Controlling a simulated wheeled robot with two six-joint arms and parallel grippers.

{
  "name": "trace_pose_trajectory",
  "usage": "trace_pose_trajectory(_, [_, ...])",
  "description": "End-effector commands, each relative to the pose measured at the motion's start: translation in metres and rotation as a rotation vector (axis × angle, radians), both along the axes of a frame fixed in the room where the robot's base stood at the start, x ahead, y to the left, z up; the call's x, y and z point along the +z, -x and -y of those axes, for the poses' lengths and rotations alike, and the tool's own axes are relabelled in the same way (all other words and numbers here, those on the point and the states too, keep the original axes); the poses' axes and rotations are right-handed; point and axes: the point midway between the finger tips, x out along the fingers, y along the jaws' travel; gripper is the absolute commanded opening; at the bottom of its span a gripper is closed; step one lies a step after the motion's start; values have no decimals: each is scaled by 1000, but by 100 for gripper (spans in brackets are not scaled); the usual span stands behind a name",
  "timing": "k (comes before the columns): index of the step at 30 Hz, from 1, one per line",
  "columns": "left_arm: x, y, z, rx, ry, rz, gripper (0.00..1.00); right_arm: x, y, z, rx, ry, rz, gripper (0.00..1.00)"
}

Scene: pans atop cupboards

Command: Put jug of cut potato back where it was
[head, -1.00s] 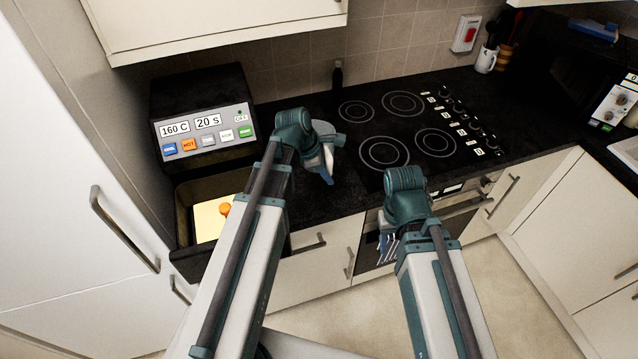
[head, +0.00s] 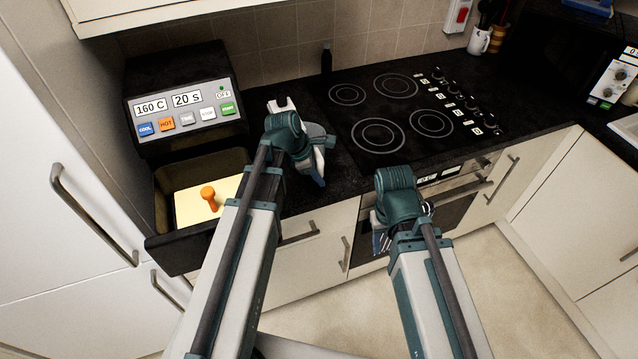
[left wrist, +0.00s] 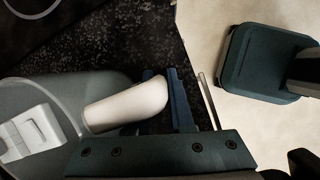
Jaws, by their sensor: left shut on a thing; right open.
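My left gripper (head: 318,172) is shut on the pale handle (left wrist: 130,103) of the jug (left wrist: 75,95), which appears grey and see-through in the left wrist view. In the head view the jug (head: 320,136) shows only partly behind my left wrist, over the dark counter between the fryer and the hob. I cannot tell whether it touches the counter. Its cut potato cannot be made out. My right gripper (head: 381,238) is open, low in front of the oven, and partly hidden by its own wrist.
The fryer (head: 183,100) stands at left, reading 160 C and 20 s. The black hob (head: 395,115) is clear. A dark bottle (head: 326,60) stands by the wall, a mug (head: 479,40) at back right.

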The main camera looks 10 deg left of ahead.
Motion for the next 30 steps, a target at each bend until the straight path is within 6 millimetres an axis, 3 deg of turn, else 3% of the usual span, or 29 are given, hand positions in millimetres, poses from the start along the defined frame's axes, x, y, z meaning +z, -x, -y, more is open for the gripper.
trace_pose_trajectory(2, [-13, 0, 0, 0, 0, 0, 0, -13, 0, 0, 0, 0, 0, 50])
trace_pose_trajectory(14, [-15, 0, 0, 0, 0, 0, 0, -15, 0, 0, 0, 0, 0, 50])
trace_pose_trajectory(15, [-14, 0, 0, 0, 0, 0, 24, -14, 0, 0, 0, 0, 0, 50])
trace_pose_trajectory(19, [-14, 0, 0, 0, 0, 0, 48, -14, 0, 0, 0, 0, 0, 50])
trace_pose_trajectory(30, [-12, 0, 0, 0, 0, 0, 51, -12, 0, 0, 0, 0, 0, 50])
